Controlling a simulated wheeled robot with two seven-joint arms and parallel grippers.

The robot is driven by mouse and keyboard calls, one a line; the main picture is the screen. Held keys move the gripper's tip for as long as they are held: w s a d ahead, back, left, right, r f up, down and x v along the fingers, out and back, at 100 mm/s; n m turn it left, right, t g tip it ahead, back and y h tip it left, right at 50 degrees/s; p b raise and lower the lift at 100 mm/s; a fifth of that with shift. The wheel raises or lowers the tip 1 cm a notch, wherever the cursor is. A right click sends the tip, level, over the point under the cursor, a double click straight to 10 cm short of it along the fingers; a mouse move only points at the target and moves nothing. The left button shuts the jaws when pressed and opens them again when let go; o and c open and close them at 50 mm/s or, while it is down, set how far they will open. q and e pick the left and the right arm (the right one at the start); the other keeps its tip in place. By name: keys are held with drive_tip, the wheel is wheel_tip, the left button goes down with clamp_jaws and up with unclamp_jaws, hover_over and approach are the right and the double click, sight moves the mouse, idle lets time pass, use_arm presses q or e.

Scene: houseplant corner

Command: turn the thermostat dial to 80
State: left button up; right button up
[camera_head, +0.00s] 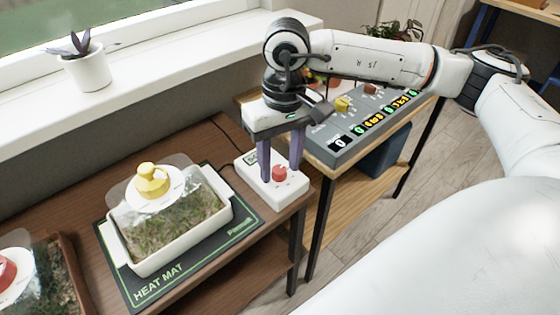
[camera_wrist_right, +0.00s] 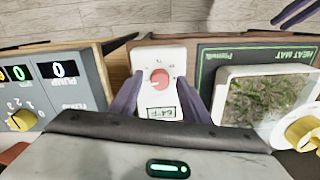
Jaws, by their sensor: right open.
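The thermostat (camera_head: 262,186) is a small white box at the right end of the brown bench, with a red dial (camera_head: 279,174) on top. In the right wrist view the thermostat (camera_wrist_right: 162,60) shows upside down, with its red dial (camera_wrist_right: 159,78) and a small display (camera_wrist_right: 161,112) that seems to read 64°F. My right gripper (camera_head: 281,172) is open above the thermostat, one purple finger on each side of the dial. I cannot tell whether the fingers touch it. Purple fingers, seemingly of my left gripper (camera_wrist_right: 297,12), show at the wrist view's top right corner; their opening is unclear.
A black heat mat (camera_head: 190,275) bears a white planter (camera_head: 184,245) under a clear cover with a yellow knob (camera_head: 152,181). A grey control panel (camera_head: 345,145) with lit displays stands on the table at right. A potted plant (camera_head: 90,70) stands on the sill.

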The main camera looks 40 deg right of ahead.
drive_tip(key=c, duration=1)
drive_tip(key=shift+c, duration=0.2)
